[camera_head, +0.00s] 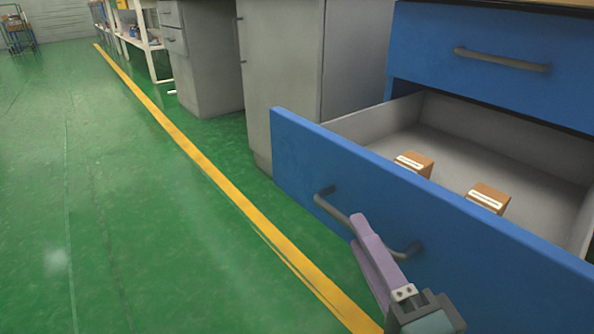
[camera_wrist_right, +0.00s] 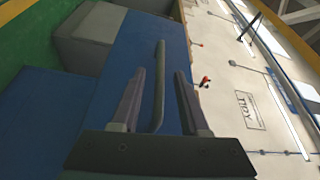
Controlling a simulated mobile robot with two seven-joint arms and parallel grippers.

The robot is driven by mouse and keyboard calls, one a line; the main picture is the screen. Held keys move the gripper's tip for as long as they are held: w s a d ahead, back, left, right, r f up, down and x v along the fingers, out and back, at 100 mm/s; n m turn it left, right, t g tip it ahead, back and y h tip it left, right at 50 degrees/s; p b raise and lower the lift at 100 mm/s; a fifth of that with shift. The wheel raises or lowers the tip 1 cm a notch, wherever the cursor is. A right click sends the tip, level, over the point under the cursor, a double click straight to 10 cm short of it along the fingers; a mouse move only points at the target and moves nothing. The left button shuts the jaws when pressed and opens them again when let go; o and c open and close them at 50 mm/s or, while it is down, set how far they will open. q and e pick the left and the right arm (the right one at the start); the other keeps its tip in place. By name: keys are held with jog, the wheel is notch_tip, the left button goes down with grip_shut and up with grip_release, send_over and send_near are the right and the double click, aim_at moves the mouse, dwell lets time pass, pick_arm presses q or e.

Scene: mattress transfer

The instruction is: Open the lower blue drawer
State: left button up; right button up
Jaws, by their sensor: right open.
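The lower blue drawer (camera_head: 400,195) stands well out of its cabinet in the head view, with its grey inside showing. Its grey bar handle (camera_head: 330,207) is on the front face, partly covered by my right gripper (camera_head: 357,229). The handle also shows in the right wrist view (camera_wrist_right: 160,60). There the bar runs between the two purple fingers of my right gripper (camera_wrist_right: 159,76), with gaps on both sides. The right gripper is open around the handle and not clamped on it. My left gripper is not in view.
Two small brown boxes (camera_head: 414,164) (camera_head: 487,198) with white labels lie in the drawer. The upper blue drawer (camera_head: 500,45) is shut above. Grey cabinets (camera_head: 285,65) stand beyond it. The green floor (camera_head: 130,200) with a yellow line (camera_head: 190,150) is clear.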

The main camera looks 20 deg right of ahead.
jog(key=s+p, duration=0.1)
jog(key=s, duration=0.5)
jog(key=shift+f, duration=0.2)
jog(key=s+d+r+n+g, duration=0.1)
jog(key=s+d+n+g, duration=0.2)
jog(key=s+n+g, duration=1.15)
notch_tip(320, 180, up, 90)
jog(key=w+n+p, duration=0.2)
jog(key=n+p, duration=0.1)
jog(key=p, duration=8.7)
jog(key=shift+a+r+g, duration=0.2)
jog(key=shift+g, duration=0.15)
